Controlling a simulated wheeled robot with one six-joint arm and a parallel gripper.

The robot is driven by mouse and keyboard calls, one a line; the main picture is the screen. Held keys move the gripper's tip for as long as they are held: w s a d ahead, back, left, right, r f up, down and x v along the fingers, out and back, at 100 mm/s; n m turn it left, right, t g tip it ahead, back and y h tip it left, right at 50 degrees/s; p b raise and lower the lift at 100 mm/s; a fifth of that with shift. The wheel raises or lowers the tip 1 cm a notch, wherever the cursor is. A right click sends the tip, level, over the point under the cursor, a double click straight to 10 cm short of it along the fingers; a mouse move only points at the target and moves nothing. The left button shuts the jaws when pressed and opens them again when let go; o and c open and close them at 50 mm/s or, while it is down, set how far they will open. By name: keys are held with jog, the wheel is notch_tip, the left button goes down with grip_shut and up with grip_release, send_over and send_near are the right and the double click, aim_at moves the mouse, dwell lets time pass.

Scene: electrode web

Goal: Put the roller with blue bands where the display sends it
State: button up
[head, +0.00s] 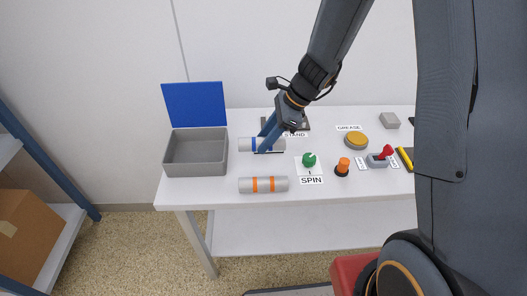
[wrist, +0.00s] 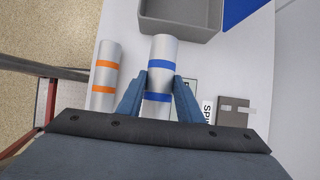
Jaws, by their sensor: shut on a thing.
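The silver roller with blue bands (head: 247,144) lies across the table behind the orange-banded one. In the wrist view the blue-banded roller (wrist: 161,52) sits between my two blue fingers. My gripper (head: 266,138) is shut on it around its middle; it also shows in the wrist view (wrist: 160,90). I cannot tell whether the roller is lifted clear of its place. A plate labelled STAND (head: 296,126) is behind my gripper and partly hidden by it. No display with readable content is in view.
A grey bin (head: 196,170) with a raised blue lid (head: 196,104) stands at left. A roller with orange bands (head: 263,185) lies at the front edge. A green SPIN knob (head: 309,159), orange button (head: 342,167), red lever (head: 385,153) and yellow GREASE button (head: 357,141) are to the right.

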jog(key=shift+f, duration=2.75)
jog(key=shift+f, duration=0.15)
jog(key=o, duration=1.3)
